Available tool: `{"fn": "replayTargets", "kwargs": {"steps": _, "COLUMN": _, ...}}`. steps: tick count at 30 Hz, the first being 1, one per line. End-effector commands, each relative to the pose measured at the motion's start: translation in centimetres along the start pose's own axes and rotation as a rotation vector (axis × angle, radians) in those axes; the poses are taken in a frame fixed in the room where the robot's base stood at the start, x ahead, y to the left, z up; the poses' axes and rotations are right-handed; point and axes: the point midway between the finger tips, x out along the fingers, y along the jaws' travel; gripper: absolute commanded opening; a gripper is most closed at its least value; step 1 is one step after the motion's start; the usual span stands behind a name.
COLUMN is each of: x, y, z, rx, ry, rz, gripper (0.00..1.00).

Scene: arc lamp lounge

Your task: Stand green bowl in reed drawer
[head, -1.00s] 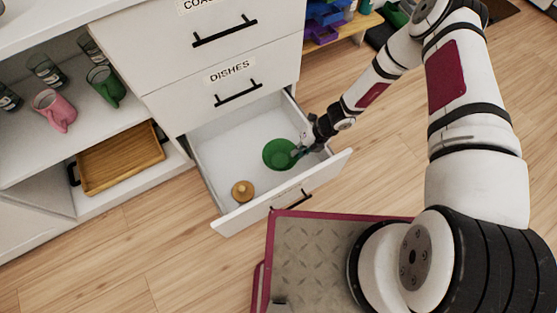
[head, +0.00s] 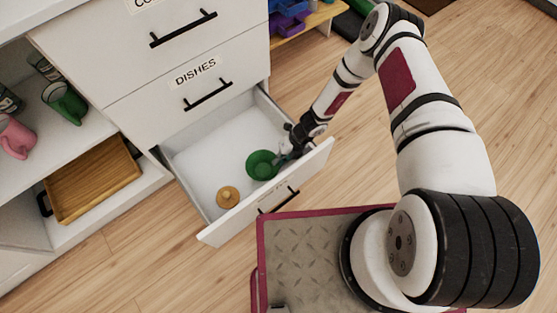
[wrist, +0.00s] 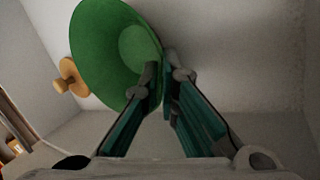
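The green bowl (head: 262,165) is inside the open white drawer (head: 222,135), near its right side, with its mouth facing up in the head view. It also shows in the wrist view (wrist: 110,45), where one finger overlaps its inside and the other lies outside the rim. My gripper (head: 288,155) reaches into the drawer from the right, and in the wrist view its fingers (wrist: 162,78) are closed on the bowl's rim. I cannot tell whether the bowl's base touches the drawer floor. No reed marking shows on the drawer.
A round wooden knob-like object (head: 228,197) lies in the drawer's front left corner. A shut drawer labelled DISHES (head: 190,80) is above. A wooden tray (head: 92,178) and mugs (head: 65,103) stand on shelves at left. The drawer's back left floor is clear.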

Motion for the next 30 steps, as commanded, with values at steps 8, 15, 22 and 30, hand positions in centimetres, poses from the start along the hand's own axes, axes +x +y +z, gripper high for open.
{"fn": "replayTargets", "kwargs": {"steps": 8, "x": 0.2, "y": -0.1, "z": 0.0, "rx": 0.000, "ry": 0.000, "rz": 0.000, "gripper": 0.25}}
{"fn": "replayTargets", "kwargs": {"steps": 15, "x": 0.2, "y": -0.1, "z": 0.0, "rx": 0.000, "ry": 0.000, "rz": 0.000, "gripper": 0.25}}
{"fn": "replayTargets", "kwargs": {"steps": 22, "x": -1.6, "y": 0.1, "z": 0.0, "rx": 0.001, "ry": -0.001, "rz": -0.001, "gripper": 0.25}}
{"fn": "replayTargets", "kwargs": {"steps": 30, "x": -7.3, "y": 0.1, "z": 0.0, "rx": 0.000, "ry": -0.001, "rz": -0.003, "gripper": 0.25}}
